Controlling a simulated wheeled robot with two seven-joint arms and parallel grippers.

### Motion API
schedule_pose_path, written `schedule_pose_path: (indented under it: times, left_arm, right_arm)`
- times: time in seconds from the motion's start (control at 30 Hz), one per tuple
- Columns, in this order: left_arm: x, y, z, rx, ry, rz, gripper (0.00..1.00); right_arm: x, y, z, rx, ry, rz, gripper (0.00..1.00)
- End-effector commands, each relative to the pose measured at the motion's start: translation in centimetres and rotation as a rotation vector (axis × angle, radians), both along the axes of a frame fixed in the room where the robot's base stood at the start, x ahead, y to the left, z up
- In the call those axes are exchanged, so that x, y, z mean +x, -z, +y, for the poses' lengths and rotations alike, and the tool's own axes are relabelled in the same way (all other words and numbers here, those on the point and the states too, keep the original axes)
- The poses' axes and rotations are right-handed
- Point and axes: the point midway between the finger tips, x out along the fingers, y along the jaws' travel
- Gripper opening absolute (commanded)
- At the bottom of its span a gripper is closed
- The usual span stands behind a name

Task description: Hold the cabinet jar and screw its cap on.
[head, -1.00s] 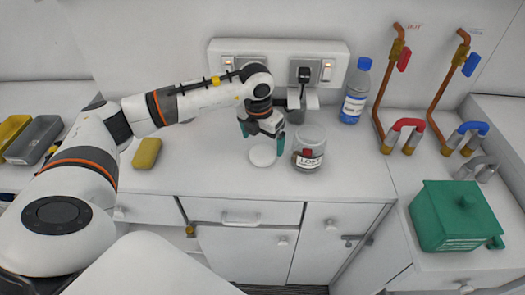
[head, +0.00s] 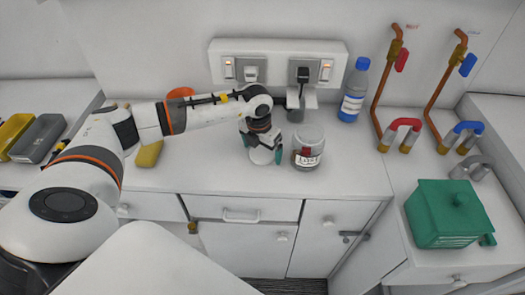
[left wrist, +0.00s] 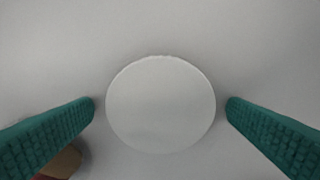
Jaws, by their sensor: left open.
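The cap is a flat white disc (head: 262,156) lying on the white counter. In the left wrist view the cap (left wrist: 160,104) is centred between two green fingertips, with a gap on each side. My left gripper (head: 264,154) is open, pointing down over the cap, its fingers at either side of it. The jar (head: 308,149) is clear glass with a dark red and white label. It stands upright and uncapped on the counter, just right of the left gripper. My right gripper is not in view.
A blue-capped bottle (head: 354,92) stands behind right of the jar. A socket panel (head: 278,62) is on the wall behind. A yellow sponge (head: 149,153) lies left. A green box (head: 449,214) stands at right. The counter's front edge is close.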

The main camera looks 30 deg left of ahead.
Motion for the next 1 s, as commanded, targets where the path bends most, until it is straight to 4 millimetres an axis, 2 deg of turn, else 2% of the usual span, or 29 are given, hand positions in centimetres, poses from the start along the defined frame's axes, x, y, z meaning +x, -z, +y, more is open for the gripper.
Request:
schedule_pose_path:
  times: [0.1,0.13,0.4,0.77,0.87,1.0]
  left_arm:
    - [0.0,0.0,0.0,0.000,0.000,0.000,0.97]
    - [0.0,0.0,0.0,0.000,0.000,0.000,0.93]
    - [0.0,-0.1,0.0,0.000,0.000,-0.001,0.49]
    - [0.0,-0.2,0.0,0.000,0.000,-0.001,0.48]
    - [0.2,-1.0,0.0,0.000,-0.001,-0.005,0.48]
    - [0.2,-3.3,0.0,0.000,0.001,-0.008,0.48]
  right_arm:
    - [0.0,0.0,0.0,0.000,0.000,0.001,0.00]
    - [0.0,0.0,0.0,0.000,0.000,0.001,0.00]
    - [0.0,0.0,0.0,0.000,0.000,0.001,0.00]
    - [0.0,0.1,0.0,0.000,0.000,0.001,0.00]
    - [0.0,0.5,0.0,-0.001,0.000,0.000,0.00]
    - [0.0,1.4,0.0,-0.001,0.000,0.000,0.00]
